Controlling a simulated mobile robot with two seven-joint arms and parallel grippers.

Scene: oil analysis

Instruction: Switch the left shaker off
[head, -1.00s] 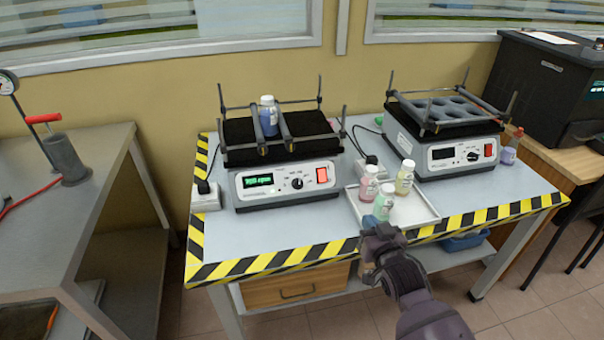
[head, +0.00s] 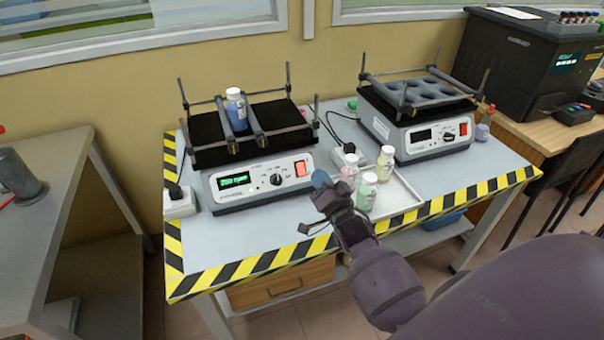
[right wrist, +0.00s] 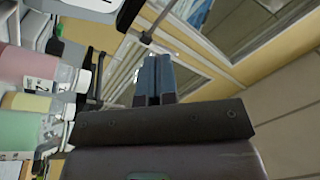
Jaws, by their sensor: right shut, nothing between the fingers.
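The left shaker (head: 262,182) stands on the table with its green display (head: 234,180) lit. Its red switch (head: 301,168) is at the right of the front panel, beside a dark knob (head: 276,180). A bottle with blue liquid (head: 236,110) is clamped between bars on its black top. My right gripper (head: 321,180) is just in front of and to the right of the red switch, apart from it as far as I can tell. Its blue-grey fingers are closed together with nothing between them, as the right wrist view (right wrist: 154,80) shows. My left gripper is not in view.
The right shaker (head: 430,137) has a dark display. A white tray (head: 405,200) with pink, yellow and green bottles sits close to my right gripper. A white socket box (head: 180,204) is left of the left shaker. The striped front edge (head: 255,265) is clear.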

